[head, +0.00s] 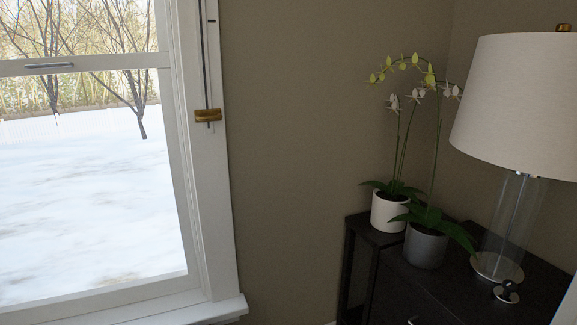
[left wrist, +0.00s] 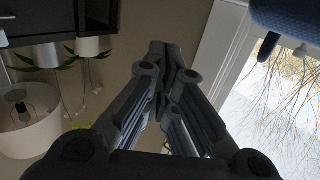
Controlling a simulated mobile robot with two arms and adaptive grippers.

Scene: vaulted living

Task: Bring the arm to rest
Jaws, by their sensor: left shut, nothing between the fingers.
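My left gripper (left wrist: 167,52) shows in the left wrist view, with its dark fingers together and nothing between them. It points toward the top of that picture, with the wall and window behind it. That view is upside down compared with the head view. Neither arm shows in the head view, and my right gripper is in neither view.
A dark side table (head: 390,300) at the right holds two potted orchids (head: 390,208) (head: 425,245) and a glass-based lamp (head: 520,105). A white-framed window (head: 205,215) with a sill is at the left. A dark blue shape (left wrist: 295,18) fills the wrist view's top right corner.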

